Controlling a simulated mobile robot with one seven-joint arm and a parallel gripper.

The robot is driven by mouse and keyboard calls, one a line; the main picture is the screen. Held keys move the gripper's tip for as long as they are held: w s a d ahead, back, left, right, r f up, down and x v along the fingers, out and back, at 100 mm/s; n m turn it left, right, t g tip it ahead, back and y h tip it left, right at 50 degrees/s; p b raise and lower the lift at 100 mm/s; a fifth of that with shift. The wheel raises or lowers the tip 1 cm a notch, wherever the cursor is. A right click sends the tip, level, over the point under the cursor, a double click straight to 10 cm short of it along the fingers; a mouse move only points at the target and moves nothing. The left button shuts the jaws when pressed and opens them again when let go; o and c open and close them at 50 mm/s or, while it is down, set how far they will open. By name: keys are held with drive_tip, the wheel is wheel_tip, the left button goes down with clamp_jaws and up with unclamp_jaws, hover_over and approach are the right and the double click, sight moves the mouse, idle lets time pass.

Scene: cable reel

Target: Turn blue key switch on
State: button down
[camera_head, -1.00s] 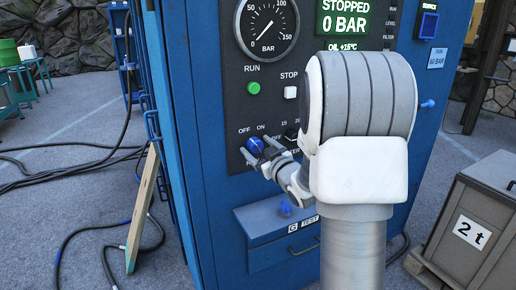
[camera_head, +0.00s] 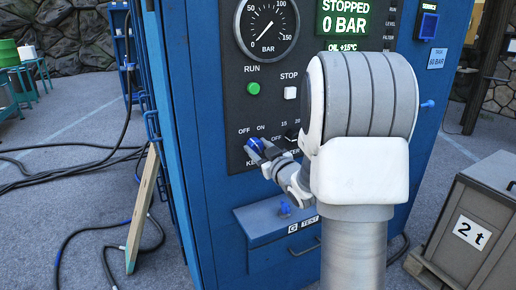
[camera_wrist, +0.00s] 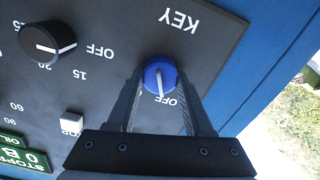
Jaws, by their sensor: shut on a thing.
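The blue key switch (camera_wrist: 153,70) is a round blue knob with a white line on the dark control panel, beside the word KEY. In the wrist view its white line points down the picture, close to the OFF label; the ON label is hidden there. My gripper (camera_wrist: 160,78) is shut on the knob, with one finger on each side. In the head view my gripper (camera_head: 259,152) is at the panel's lower left, under the OFF and ON labels, and the blue knob (camera_head: 256,144) shows only partly between the fingers.
A black selector knob (camera_wrist: 48,42) sits beside the key switch. Above are the green RUN button (camera_head: 253,88), the white STOP button (camera_head: 290,92), a pressure gauge (camera_head: 267,28) and a display (camera_head: 345,18) reading STOPPED 0 BAR. A drawer-like box (camera_head: 265,222) juts out below.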

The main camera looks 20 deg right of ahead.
drive_tip(key=m, duration=0.5)
drive_tip(key=shift+d+m+p, duration=0.1)
drive_tip(key=shift+m+p, duration=0.2)
drive_tip(key=shift+p, duration=0.1)
drive_tip(key=m+p, duration=0.2)
drive_tip(key=m, duration=0.3)
drive_tip(key=shift+m, duration=0.3)
drive_tip(key=shift+c, duration=1.5)
unclamp_jaws()
drive_tip(key=s+b, duration=0.3)
drive_tip(key=s, duration=1.2)
drive_tip(key=shift+d+f, duration=0.3)
